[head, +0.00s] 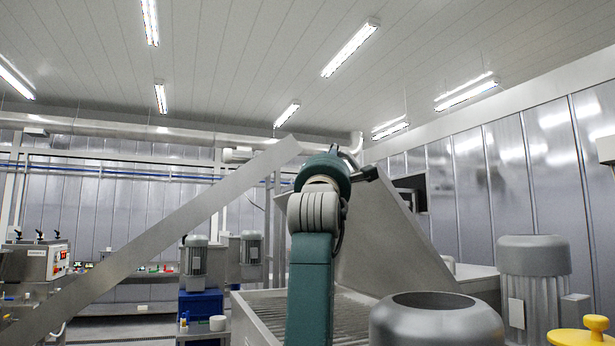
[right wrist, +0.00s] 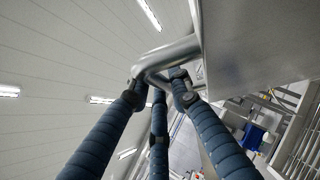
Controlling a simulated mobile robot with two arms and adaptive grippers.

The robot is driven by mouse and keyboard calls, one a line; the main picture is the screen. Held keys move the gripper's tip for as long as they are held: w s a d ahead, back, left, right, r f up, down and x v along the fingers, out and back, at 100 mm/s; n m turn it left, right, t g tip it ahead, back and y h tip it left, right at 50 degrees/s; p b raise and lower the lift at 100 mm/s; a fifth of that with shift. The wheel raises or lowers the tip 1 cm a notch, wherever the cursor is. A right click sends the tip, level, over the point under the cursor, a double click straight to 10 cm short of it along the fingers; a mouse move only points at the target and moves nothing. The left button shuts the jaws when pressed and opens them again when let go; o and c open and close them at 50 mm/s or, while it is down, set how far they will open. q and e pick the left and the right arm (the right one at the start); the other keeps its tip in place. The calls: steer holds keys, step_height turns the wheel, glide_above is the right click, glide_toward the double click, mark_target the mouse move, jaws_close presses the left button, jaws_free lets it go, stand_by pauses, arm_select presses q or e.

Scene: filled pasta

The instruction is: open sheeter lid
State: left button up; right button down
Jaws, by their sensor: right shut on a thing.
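The sheeter lid (head: 385,235) is a grey metal panel, raised and steeply tilted above the sheeter's open top (head: 262,318). My right arm reaches up in front of it and hides part of it. In the right wrist view, the lid (right wrist: 262,45) fills the upper right, with a bent metal handle bar (right wrist: 178,52) at its edge. My right gripper (right wrist: 158,82) has its blue segmented fingers closed around this handle. In the head view the gripper is mostly hidden behind my wrist, beside the lid's upper edge. My left gripper is not in view.
A long grey diagonal panel (head: 165,240) crosses the left side. A grey cylindrical vessel (head: 435,322) and a motor (head: 535,270) stand at the right, with a yellow knob (head: 580,335) in the corner. A control box (head: 38,262) stands far left. Space above the lid looks clear.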

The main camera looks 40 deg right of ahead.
steer(key=shift+s+d+r, duration=0.1)
steer(key=shift+d+r, duration=0.2)
steer(key=shift+d, duration=0.2)
steer(key=c, duration=1.6)
jaws_free()
steer(key=shift+o, duration=0.2)
steer(key=shift+s, duration=0.1)
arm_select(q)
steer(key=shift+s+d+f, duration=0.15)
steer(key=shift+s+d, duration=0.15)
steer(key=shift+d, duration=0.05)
arm_select(e)
steer(key=v, duration=1.2)
